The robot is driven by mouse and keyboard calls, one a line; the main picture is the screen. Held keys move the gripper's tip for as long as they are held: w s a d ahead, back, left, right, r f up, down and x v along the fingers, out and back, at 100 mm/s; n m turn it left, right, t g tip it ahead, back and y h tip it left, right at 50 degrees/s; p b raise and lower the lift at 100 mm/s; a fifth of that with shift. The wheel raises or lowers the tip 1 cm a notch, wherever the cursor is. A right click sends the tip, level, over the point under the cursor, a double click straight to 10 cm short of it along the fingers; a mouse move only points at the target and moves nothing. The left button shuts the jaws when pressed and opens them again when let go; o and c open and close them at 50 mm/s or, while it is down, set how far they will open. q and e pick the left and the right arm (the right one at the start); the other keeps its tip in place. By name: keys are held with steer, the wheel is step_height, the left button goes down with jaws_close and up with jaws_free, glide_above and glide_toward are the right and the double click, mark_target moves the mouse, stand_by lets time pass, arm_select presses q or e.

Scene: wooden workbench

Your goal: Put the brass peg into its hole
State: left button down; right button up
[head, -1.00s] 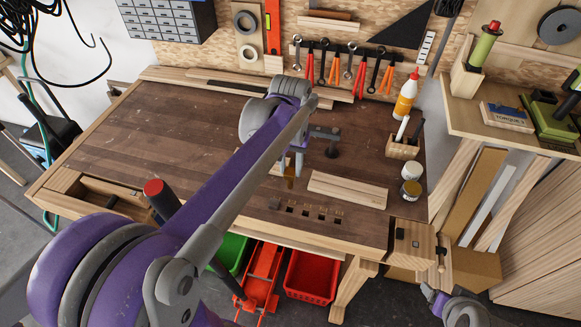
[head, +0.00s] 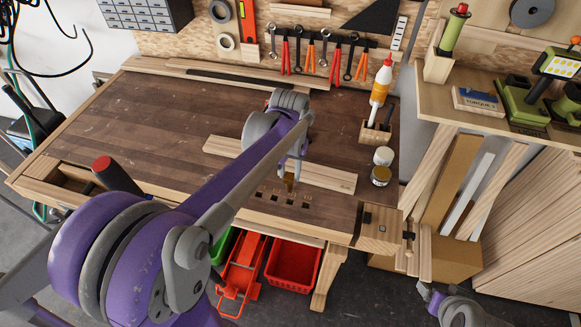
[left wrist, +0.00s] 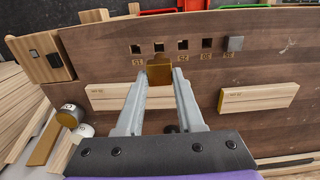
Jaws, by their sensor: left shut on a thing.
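My left gripper (head: 290,177) is shut on the brass peg (head: 289,185) above the bench, close to the row of square holes (head: 305,202). In the left wrist view the brass peg (left wrist: 159,76) sits between the two fingertips (left wrist: 160,82). It appears just below the second hole from the left (left wrist: 159,47) in that picture and covers its label. Three other holes look dark and open. The rightmost place (left wrist: 235,43) shows a grey square top. The peg's height above the bench is hard to judge.
Wooden strips lie beside the holes (left wrist: 130,97) (left wrist: 258,100). A small jar (head: 380,176), a white pot (head: 384,156) and a glue bottle (head: 381,82) stand at the right. A red crate (head: 294,263) is below the bench front. The bench's left half is mostly clear.

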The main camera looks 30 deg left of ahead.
mark_target(290, 185)
arm_select(q)
steer(key=shift+d+f, duration=0.2)
steer(key=shift+a+f+b, duration=0.2)
steer(key=shift+f+b, duration=0.15)
steer(key=shift+f, duration=0.4)
steer(key=shift+f+b, duration=0.7)
steer(key=shift+f, duration=0.8)
arm_select(e)
steer(key=f, duration=0.1)
steer(key=s+f, duration=0.1)
steer(key=f, duration=0.1)
steer(key=shift+s, duration=0.3)
arm_select(q)
steer(key=shift+d, duration=0.1)
arm_select(e)
steer(key=shift+d, duration=0.1)
steer(key=shift+f, duration=0.15)
arm_select(q)
steer(key=shift+f, duration=0.15)
arm_select(e)
steer(key=shift+f, duration=0.15)
arm_select(q)
steer(key=shift+f+b, duration=0.45)
steer(key=shift+f, duration=0.05)
arm_select(e)
steer(key=shift+s+f, duration=0.25)
steer(key=shift+f, duration=0.15)
